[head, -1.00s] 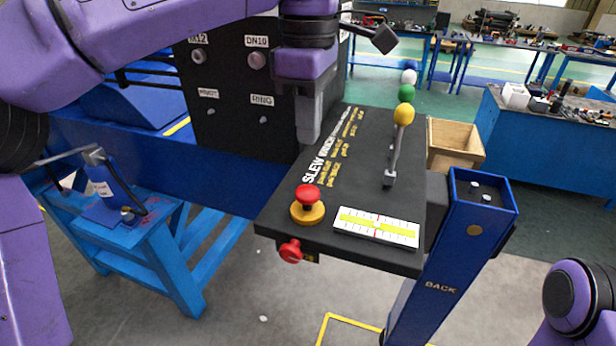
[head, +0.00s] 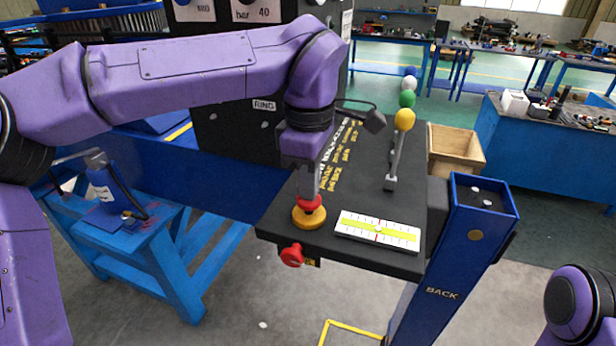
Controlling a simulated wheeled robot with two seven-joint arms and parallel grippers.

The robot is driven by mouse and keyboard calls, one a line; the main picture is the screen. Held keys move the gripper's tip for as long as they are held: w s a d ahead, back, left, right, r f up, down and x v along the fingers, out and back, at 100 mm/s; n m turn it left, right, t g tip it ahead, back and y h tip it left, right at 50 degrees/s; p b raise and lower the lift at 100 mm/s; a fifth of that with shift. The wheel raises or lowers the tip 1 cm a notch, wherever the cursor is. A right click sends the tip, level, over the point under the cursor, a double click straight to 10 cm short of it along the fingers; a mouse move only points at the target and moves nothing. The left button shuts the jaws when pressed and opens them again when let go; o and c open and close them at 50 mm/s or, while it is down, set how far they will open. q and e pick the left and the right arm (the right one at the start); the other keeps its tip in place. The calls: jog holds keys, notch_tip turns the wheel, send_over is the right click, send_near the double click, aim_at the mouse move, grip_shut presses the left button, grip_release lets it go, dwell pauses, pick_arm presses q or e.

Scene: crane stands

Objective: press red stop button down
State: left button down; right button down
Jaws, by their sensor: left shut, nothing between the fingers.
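The red stop button (head: 311,204) sits on a round yellow base (head: 309,217) at the front left of the black console (head: 345,254). My left gripper (head: 308,192) is shut and empty. It points straight down over the button, and its tip meets or overlaps the red cap in the head view. The gripper hides the upper part of the cap, and I cannot tell how far down the cap is. My right gripper is not in view; only part of my right arm shows at the lower right.
A red knob (head: 291,255) sticks out of the console's front face. A white and yellow level gauge (head: 377,231) lies right of the button. Levers with yellow (head: 404,119), green and other knobs stand behind it. A blue post (head: 459,240) stands at the right.

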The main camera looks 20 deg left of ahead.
pick_arm(q)
jog(key=shift+f, duration=0.7)
jog(key=r+p, duration=0.5)
jog(key=shift+w, duration=0.2)
notch_tip(320, 180, up, 9)
jog(key=shift+s+r+b, duration=0.2)
jog(key=shift+b, duration=0.1)
